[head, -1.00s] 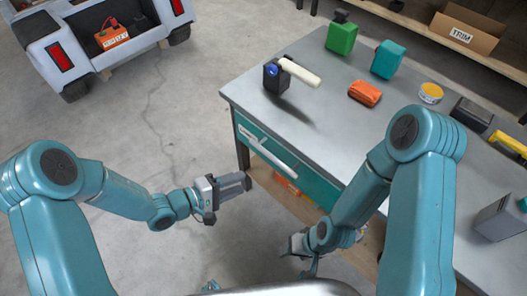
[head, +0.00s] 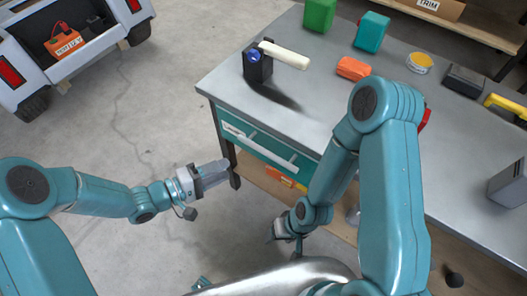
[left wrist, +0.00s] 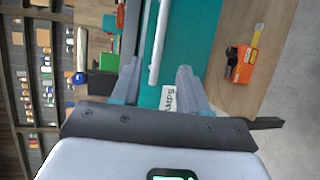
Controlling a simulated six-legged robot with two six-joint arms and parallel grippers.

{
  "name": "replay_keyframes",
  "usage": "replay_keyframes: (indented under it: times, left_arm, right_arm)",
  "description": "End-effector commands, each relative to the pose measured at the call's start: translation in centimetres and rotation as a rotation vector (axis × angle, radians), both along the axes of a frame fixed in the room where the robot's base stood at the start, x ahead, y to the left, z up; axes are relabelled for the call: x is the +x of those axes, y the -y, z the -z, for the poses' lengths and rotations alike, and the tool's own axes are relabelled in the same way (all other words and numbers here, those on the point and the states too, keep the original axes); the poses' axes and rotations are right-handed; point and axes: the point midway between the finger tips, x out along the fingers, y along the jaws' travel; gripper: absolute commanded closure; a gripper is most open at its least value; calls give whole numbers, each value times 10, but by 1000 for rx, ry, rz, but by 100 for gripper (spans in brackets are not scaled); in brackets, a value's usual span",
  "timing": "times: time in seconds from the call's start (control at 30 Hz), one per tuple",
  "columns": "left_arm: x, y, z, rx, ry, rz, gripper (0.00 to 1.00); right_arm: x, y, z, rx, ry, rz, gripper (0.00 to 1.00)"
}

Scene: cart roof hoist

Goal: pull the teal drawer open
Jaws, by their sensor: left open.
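The teal drawer (head: 292,152) is under the near edge of the grey workbench (head: 318,105). Its front looks flush with the bench, and a pale bar handle (head: 273,153) runs along it. My left gripper (head: 217,172) is open and empty, left of the drawer front and apart from the handle. In the left wrist view the handle (left wrist: 158,45) lies between and beyond the open fingers (left wrist: 158,78), against the teal drawer front (left wrist: 186,40). A white label (left wrist: 170,98) shows near the right finger. My right gripper (head: 282,228) is low beneath my right arm; its fingers are unclear.
On the bench stand a dark block with a pale-handled tool (head: 258,66), a green canister (head: 319,14), a teal canister (head: 371,30) and an orange item (head: 353,68). A lower shelf holds an orange item (head: 287,180). A white cart (head: 65,50) is at upper left. Floor between is clear.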

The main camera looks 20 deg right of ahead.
Motion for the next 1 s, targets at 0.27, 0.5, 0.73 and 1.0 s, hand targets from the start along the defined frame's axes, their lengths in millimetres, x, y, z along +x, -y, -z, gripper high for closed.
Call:
replay_keyframes:
  times: [0.27,0.5,0.73,1.0]
  left_arm:
    - [15,63,13,1,1,5,56]
    - [30,111,22,1,0,3,56]
    - [40,134,26,0,0,-1,56]
    - [40,138,27,1,-2,-2,56]
  right_arm:
    - [0,0,6,0,0,0,39]
    - [0,0,10,0,0,0,39]
    - [0,0,11,0,0,0,39]
    - [0,0,11,0,0,0,39]
